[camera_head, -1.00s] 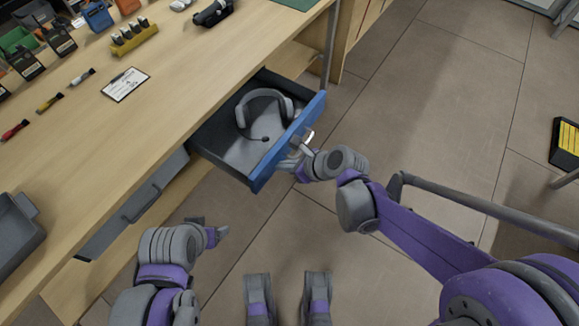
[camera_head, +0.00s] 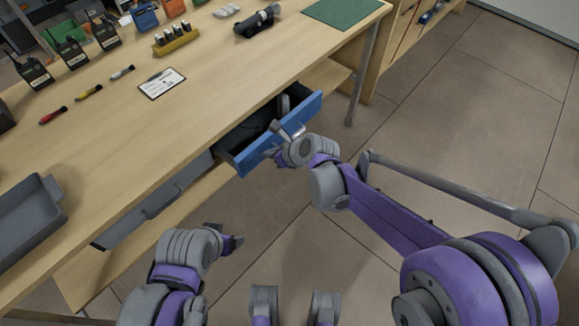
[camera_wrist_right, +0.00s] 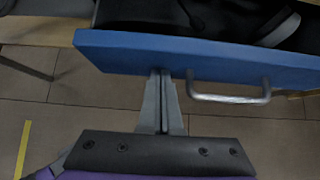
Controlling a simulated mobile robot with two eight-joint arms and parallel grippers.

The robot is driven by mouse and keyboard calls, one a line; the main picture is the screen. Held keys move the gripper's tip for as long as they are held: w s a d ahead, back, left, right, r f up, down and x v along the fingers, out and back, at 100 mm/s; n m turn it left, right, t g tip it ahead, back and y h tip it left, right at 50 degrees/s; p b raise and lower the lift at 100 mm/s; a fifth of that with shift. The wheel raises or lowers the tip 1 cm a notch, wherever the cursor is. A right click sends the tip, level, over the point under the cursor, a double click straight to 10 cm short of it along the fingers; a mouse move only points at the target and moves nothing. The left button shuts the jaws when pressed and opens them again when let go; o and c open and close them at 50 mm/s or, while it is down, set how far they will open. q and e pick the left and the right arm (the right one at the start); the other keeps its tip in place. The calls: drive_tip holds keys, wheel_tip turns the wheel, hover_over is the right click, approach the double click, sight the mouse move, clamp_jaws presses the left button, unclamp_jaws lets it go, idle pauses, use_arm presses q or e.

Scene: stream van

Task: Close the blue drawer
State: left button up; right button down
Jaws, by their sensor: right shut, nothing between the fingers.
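The blue drawer (camera_head: 303,113) is partly open under the workbench, and its blue front faces the floor area. In the right wrist view the blue front (camera_wrist_right: 190,55) and its silver handle (camera_wrist_right: 228,98) show close up. Inside lies a dark headset (camera_head: 284,105), mostly hidden by the bench top. My right gripper (camera_head: 277,147) is shut and empty at the drawer front. In the right wrist view its fingertips (camera_wrist_right: 159,72) meet the lower edge of the front, left of the handle; I cannot tell whether they touch. My left gripper (camera_head: 236,241) is low in front of the bench, its jaws unclear.
The bench top (camera_head: 215,95) holds radios, markers, a clipboard (camera_head: 162,83), a yellow holder (camera_head: 176,40) and a green mat (camera_head: 342,10). A grey drawer (camera_head: 160,200) is left of the blue one. A grey tray (camera_head: 30,215) sits at the left. The floor at right is clear.

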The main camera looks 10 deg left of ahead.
hover_over(246, 144)
drive_tip(key=shift+s+d, duration=0.15)
drive_tip(key=shift+d, duration=0.05)
use_arm(q)
drive_tip(key=shift+s+d+r, duration=0.1)
drive_tip(key=shift+d+r, duration=0.05)
drive_tip(key=shift+r, duration=0.1)
use_arm(e)
drive_tip(key=shift+a+r, duration=0.1)
drive_tip(key=shift+a, duration=0.05)
